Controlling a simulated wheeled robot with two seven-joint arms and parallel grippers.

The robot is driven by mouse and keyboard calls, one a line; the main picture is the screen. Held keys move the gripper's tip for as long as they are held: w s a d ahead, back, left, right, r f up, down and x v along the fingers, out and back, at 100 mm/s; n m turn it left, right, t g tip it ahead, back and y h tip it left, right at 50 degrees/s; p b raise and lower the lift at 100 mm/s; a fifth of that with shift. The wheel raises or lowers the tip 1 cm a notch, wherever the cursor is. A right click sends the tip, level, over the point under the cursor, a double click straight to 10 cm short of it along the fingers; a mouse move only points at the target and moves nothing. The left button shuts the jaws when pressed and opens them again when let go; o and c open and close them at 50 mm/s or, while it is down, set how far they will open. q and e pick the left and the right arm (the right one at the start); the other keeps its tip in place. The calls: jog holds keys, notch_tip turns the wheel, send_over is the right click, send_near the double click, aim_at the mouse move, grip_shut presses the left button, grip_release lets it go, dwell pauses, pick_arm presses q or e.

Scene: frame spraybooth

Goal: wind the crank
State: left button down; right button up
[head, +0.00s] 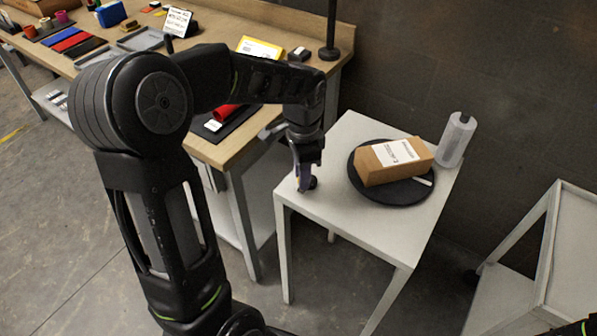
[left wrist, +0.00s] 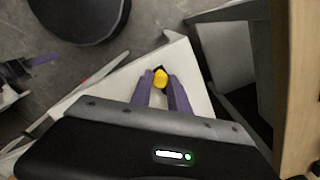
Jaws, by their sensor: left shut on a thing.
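My left gripper (head: 303,182) is at the near-left corner of a small white table (head: 345,215). In the left wrist view its purple fingers (left wrist: 161,88) are shut on a yellow knob (left wrist: 160,77), which looks like the crank's handle. A dark round part (head: 313,183) shows beside the fingertips in the head view; the rest of the crank is hidden. A black round turntable (head: 400,196) on the table carries a brown box (head: 380,168) with a white label. My right gripper (left wrist: 44,60) seems to show at the left wrist view's left edge, its jaws unclear.
A wooden workbench (head: 225,150) with several items stands close at the left, under my left arm. A grey shelf cart (head: 545,250) is at the right. Bare floor lies between cart and table.

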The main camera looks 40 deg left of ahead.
pick_arm(q)
jog(key=n, duration=0.1)
jog(key=d+n, duration=0.1)
jog(key=n, duration=0.2)
jog(key=shift+w+d, duration=0.25)
jog(key=shift+d, duration=0.1)
jog(key=n, duration=0.3)
jog(key=w+d+n, duration=0.1)
jog(key=n, duration=0.2)
jog(key=shift+w+d+b, duration=0.2)
jog(key=shift+b, duration=0.2)
jog(key=n, duration=0.1)
jog(key=w+n, duration=0.1)
jog(key=n, duration=0.3)
jog(key=shift+w+d, duration=0.3)
jog(key=shift+w, duration=0.1)
jog(key=n, duration=0.2)
jog(key=w+n, duration=0.1)
jog(key=n, duration=0.2)
jog(key=shift+w+a+n+p, duration=0.15)
jog(key=shift+w+n+p, duration=0.2)
jog(key=shift+w+n, duration=0.05)
jog(key=c, duration=1.3)
grip_release()
jog(key=shift+o, duration=0.2)
jog(key=shift+r, duration=0.1)
notch_tip(320, 180, up, 8)
